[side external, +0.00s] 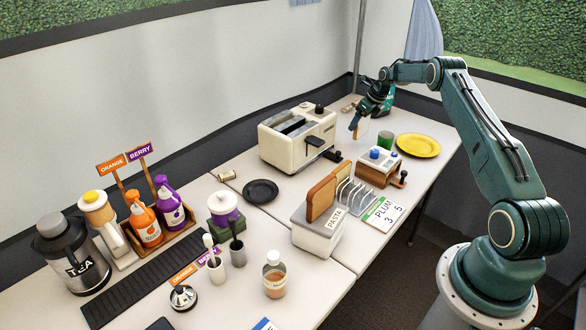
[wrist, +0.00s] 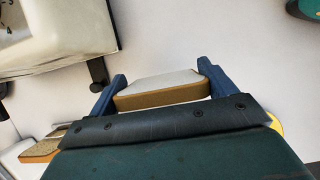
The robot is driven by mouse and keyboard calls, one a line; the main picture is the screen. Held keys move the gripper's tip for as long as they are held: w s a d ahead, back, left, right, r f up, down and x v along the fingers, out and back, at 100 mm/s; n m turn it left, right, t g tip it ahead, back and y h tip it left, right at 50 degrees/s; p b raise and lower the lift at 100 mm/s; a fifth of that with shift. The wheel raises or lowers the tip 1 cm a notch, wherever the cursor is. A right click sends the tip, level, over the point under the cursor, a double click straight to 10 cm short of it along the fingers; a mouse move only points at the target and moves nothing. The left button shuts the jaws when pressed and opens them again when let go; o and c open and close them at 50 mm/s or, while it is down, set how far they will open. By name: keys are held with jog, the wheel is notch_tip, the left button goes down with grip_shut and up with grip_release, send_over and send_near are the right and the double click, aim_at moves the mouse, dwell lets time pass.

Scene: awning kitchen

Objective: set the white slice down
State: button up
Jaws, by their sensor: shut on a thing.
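My gripper (side external: 358,121) is at the far end of the table, to the right of the toaster. In the wrist view my gripper (wrist: 162,76) has its two blue fingers closed on the ends of the white slice (wrist: 160,88). The slice has a pale face and a tan crust edge. In the side view only a small part of the slice (side external: 362,133) shows below the fingers. Whether it touches the table is not clear.
A cream toaster (side external: 296,138) stands left of my gripper. A green cup (side external: 387,141) and a yellow plate (side external: 418,146) are to the right. A wooden-based box (side external: 377,170) and a toast rack (side external: 352,194) stand nearer. A tan-edged piece (wrist: 42,149) lies at the wrist view's lower left.

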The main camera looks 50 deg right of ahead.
aim_at(360, 129)
jog(key=shift+f, duration=0.1)
jog(key=shift+f, duration=2)
jog(key=shift+f, duration=0.1)
jog(key=o, duration=0.6)
jog(key=shift+o, duration=0.2)
jog(key=v, duration=1.2)
